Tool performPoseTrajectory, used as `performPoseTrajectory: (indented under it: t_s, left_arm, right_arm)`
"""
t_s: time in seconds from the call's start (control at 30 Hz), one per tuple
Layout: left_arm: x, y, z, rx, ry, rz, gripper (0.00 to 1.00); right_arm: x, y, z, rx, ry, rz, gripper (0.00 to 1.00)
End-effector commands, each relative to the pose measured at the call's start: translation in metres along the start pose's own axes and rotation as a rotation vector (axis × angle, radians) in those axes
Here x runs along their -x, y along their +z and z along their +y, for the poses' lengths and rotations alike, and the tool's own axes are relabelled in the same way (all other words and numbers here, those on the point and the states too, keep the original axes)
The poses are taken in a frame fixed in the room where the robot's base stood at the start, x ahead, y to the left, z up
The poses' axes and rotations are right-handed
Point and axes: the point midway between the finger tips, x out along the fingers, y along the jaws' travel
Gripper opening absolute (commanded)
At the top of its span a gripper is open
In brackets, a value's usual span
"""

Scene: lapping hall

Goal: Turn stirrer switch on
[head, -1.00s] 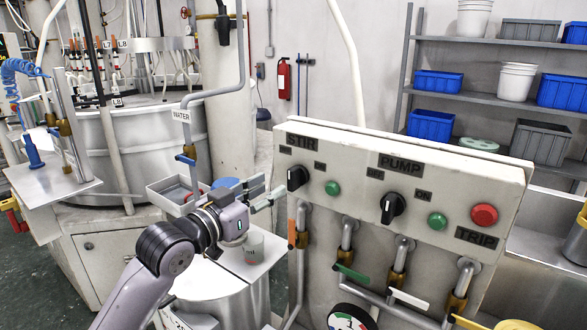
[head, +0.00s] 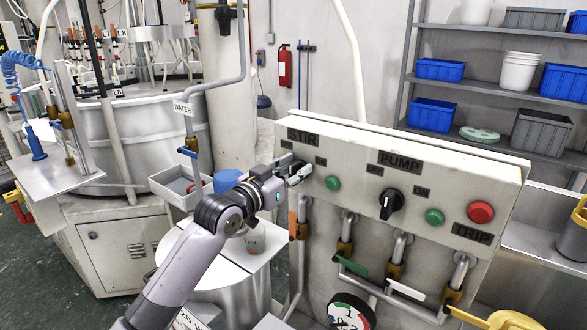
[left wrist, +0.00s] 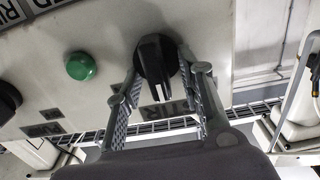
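The STIR switch is a black rotary knob (left wrist: 156,60) on the pale control panel (head: 455,190). In the head view my left gripper (head: 300,172) is in front of the knob and hides most of it. The STIR label (head: 301,136) is just above. In the left wrist view my left gripper (left wrist: 160,72) has one finger on each side of the knob, with the fingers apart. I cannot tell whether both fingertips touch it. The small plates beside the knob are too small to read. A green button (head: 333,183) is right of the knob. My right gripper is out of view.
The PUMP knob (head: 391,204), another green button (head: 434,216) and a red TRIP button (head: 481,212) are further right on the panel. Pipes with coloured valve handles (head: 352,266) run below. A beaker (head: 254,241) stands on a surface under my left arm.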

Motion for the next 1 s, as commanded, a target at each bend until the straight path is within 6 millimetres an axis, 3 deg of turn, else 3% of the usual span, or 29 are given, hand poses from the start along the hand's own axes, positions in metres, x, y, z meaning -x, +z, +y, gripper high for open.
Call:
performPoseTrajectory:
  t_s: [0.5,1.0]
  left_arm:
    - [0.0003,0.0001,-0.0001,0.0,0.0,0.0,0.0]
    - [0.0002,0.0001,0.0006,-0.041,0.0,0.0,0.0]
  right_arm:
    - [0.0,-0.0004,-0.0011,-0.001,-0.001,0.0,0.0]
    - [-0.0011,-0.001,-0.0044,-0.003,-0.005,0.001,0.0]
